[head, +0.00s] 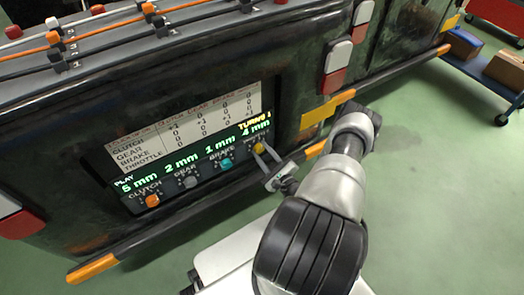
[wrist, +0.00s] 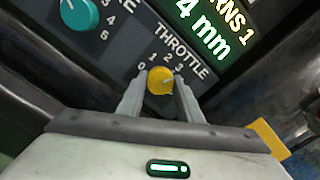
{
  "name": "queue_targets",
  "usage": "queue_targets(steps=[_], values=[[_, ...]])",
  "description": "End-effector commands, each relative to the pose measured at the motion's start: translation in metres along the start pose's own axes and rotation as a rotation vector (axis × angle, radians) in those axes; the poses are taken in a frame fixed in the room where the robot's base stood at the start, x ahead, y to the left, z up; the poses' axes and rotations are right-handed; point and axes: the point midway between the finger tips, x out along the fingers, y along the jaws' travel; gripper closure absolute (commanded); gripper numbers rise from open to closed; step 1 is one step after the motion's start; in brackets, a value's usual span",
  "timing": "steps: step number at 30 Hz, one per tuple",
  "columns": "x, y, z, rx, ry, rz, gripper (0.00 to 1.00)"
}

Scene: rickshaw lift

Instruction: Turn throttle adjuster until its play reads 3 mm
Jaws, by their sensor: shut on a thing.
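The throttle adjuster is a yellow knob (head: 259,148) at the right end of the panel's lower row. It also shows in the wrist view (wrist: 160,81), below the label THROTTLE, with a dial scale around it. Its pale mark points up and right, towards the 2 and 3 side; the exact number is unclear. The green play reading (head: 256,129) above it says 4 mm, with TURNS 1 in yellow. My gripper (wrist: 158,92) is shut on the knob, one finger on each side. In the head view my gripper (head: 262,155) reaches the knob from the lower right.
The teal brake knob (head: 227,163), grey gear knob (head: 190,181) and orange clutch knob (head: 152,201) sit left in the same row, reading 1, 2 and 5 mm. A printed chart (head: 190,125) is above. Yellow bumper strips (head: 92,268) edge the dark body.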

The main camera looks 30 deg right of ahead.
Motion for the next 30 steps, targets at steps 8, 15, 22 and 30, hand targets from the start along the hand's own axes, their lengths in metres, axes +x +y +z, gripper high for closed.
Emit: queue_targets(steps=[8,15,22,30], values=[[-0.0013,-0.0005,0.0003,-0.261,0.003,0.002,0.9],[-0.0015,-0.0004,0.0001,-0.469,0.003,0.002,0.9],[-0.0015,-0.0005,-0.0002,-0.62,0.003,0.002,0.9],[-0.0017,-0.0002,-0.0008,-0.716,0.003,0.002,0.9]])
